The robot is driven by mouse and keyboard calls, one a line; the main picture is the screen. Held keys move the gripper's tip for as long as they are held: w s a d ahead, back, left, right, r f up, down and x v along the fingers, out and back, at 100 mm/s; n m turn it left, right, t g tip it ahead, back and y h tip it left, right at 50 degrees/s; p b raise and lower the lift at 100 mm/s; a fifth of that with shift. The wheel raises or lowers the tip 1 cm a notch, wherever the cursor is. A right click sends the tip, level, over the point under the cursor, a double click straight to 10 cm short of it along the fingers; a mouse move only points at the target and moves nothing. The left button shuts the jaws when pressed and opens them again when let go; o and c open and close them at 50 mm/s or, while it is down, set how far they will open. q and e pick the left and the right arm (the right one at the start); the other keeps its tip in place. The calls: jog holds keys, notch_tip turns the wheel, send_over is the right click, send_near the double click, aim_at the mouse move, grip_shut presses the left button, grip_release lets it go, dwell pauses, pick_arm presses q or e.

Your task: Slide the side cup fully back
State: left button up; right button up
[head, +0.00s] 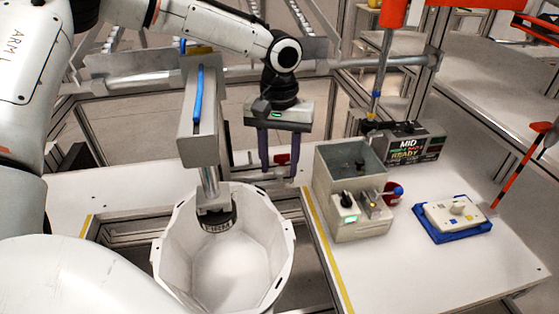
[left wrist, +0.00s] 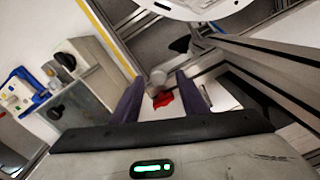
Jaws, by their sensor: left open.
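A white helmet shell (head: 265,225) sits open side up at the front centre, with a dark pad marked FIRM (head: 216,222) inside it under a grey press head (head: 198,115). My left gripper (head: 279,172), with two purple fingers pointing down, is open behind the shell. In the left wrist view, a small rounded grey part (left wrist: 157,78), which may be the side cup, shows with a red piece (left wrist: 162,99) beyond the open fingers. Contact with the fingers cannot be told. The shell's rim (left wrist: 205,6) shows at the top there. My right gripper is not in view.
A grey control box (head: 345,215) with knobs and an open top stands right of the shell. Behind it is a display reading MID and READY (head: 408,148). A blue tray (head: 450,232) with a pale part lies farther right. The front right tabletop is clear.

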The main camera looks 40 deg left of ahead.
pick_arm(q)
notch_tip(320, 180, up, 10)
jog(key=shift+r, duration=0.15)
dwell(0.3)
jog(key=shift+w, duration=0.1)
dwell(0.3)
